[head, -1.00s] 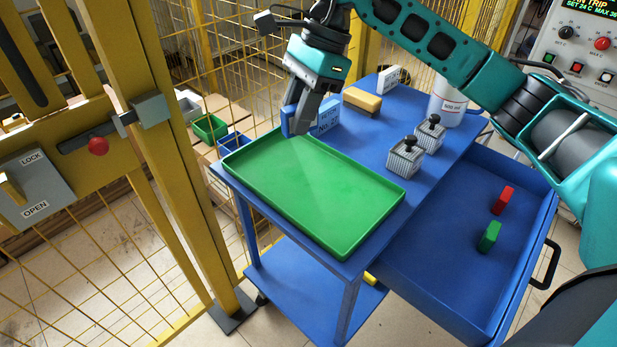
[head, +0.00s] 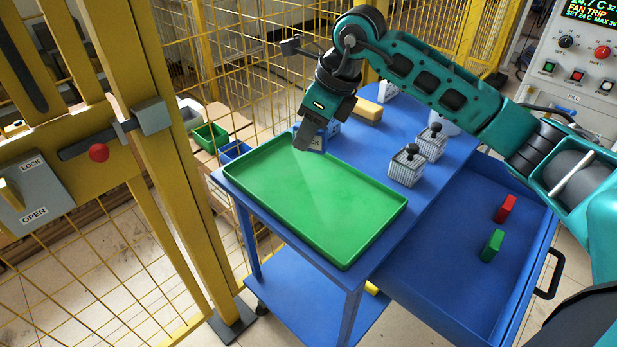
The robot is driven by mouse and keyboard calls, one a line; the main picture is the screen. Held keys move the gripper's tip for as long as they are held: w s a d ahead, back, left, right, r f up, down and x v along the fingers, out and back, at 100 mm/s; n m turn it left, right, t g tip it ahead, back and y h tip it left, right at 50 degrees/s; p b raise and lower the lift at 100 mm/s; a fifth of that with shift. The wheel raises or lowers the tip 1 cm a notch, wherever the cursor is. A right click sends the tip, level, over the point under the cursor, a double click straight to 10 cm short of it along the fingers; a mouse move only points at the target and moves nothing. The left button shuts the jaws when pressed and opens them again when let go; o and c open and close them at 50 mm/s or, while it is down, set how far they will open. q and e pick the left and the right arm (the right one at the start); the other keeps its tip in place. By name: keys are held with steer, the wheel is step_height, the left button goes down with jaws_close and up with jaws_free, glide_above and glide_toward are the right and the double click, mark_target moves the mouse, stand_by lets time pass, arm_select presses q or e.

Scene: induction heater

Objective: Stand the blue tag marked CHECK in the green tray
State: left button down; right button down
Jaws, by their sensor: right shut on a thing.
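The green tray (head: 345,220) lies on the blue cart top and is empty. My right gripper (head: 308,142) points down at the tray's far edge, near its far corner. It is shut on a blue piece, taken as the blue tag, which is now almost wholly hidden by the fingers. I cannot read CHECK on it, nor tell whether it touches the tray. A blue block (head: 333,129) stands just behind the fingers, partly covered. My left gripper is not in view.
Two ribbed blocks with black knobs (head: 407,167) stand right of the tray. A yellow block (head: 366,110) and a partly hidden white bottle (head: 444,122) are farther back. An open blue drawer holds a red block (head: 505,208) and a green block (head: 492,245). Yellow mesh fencing stands left.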

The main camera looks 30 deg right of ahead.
mark_target(313, 150)
step_height(313, 150, down, 6)
steer(key=shift+r, duration=0.1)
step_height(313, 150, down, 4)
steer(key=shift+f+b, duration=0.2)
steer(key=shift+b, duration=0.35)
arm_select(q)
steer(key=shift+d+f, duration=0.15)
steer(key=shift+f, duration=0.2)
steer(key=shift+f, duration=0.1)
arm_select(e)
steer(key=c, duration=1.4)
jaws_free()
steer(key=shift+f, duration=0.15)
steer(key=o, duration=0.5)
